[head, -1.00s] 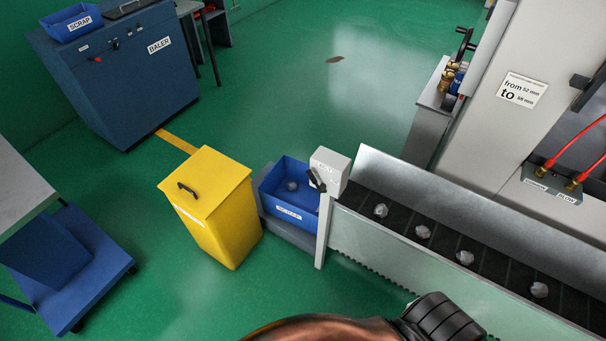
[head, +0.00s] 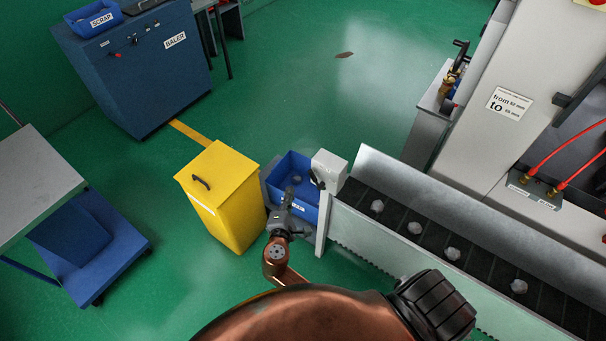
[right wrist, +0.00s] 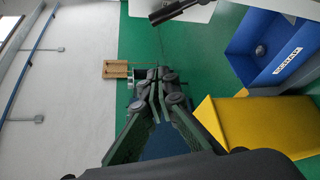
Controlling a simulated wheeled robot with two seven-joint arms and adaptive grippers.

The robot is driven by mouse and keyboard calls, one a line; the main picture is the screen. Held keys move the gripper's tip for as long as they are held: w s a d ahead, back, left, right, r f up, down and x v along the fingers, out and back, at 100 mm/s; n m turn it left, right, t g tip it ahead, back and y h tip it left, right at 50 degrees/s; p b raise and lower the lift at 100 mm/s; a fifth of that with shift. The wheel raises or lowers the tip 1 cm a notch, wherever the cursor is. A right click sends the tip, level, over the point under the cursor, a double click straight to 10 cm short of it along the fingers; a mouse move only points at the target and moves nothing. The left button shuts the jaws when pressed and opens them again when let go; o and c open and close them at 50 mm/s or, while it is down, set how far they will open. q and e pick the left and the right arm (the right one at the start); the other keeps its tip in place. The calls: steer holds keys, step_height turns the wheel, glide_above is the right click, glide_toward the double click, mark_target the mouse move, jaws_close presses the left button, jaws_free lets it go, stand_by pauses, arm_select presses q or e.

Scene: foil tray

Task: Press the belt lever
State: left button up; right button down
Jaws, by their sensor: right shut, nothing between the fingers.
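The belt lever (head: 317,180) is a short black handle on the side of a pale grey box (head: 331,166) at the near end of the conveyor belt. My right gripper (head: 288,193) is shut and empty, just left of the lever and apart from it. In the head view it overlaps the blue scrap bin behind it. In the right wrist view the closed fingers (right wrist: 157,85) point up the picture, and a dark bar, perhaps the lever, shows at the top edge. My left gripper is not in view.
A yellow lidded bin (head: 217,190) stands left of the blue scrap bin (head: 304,166). The conveyor (head: 350,225) carries several crumpled silvery lumps to the right of the lever. A blue baler (head: 140,75) and a blue cart (head: 90,250) stand farther left. Green floor lies open between them.

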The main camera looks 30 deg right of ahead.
steer(key=shift+f, duration=0.1)
steer(key=w+d+p, duration=0.1)
steer(key=w+d, duration=0.3)
steer(key=d, duration=0.4)
steer(key=shift+w+d+f, duration=0.15)
steer(key=shift+w+f, duration=0.1)
steer(key=shift+w, duration=0.05)
stand_by(0.5)
